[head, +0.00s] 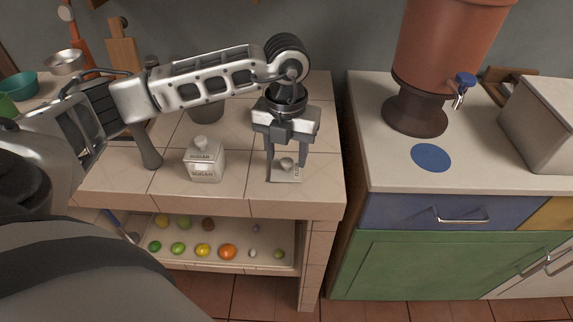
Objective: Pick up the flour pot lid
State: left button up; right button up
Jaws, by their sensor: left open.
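The flour pot (286,175) is a small pale ceramic jar near the front right of the tiled counter. Its lid (286,163) has a rounded knob and is partly hidden by my gripper. My left gripper (286,166) points down over the pot, open, with one finger on each side of the lid knob. I cannot tell whether the fingers touch the lid. A similar white pot marked sugar (204,164) stands to the left with its own lid on. My right gripper is not in view.
A dark grey pestle-like object (147,148) and a grey pot (206,108) stand on the tiled counter (243,165). Fruit lies on the shelf below. Across a gap, the right counter holds a clay water dispenser (440,50), a blue disc (431,158) and a grey box (545,125).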

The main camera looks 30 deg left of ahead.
pick_arm(q)
jog(key=shift+f, duration=0.95)
grip_shut()
jog(key=shift+r, duration=0.1)
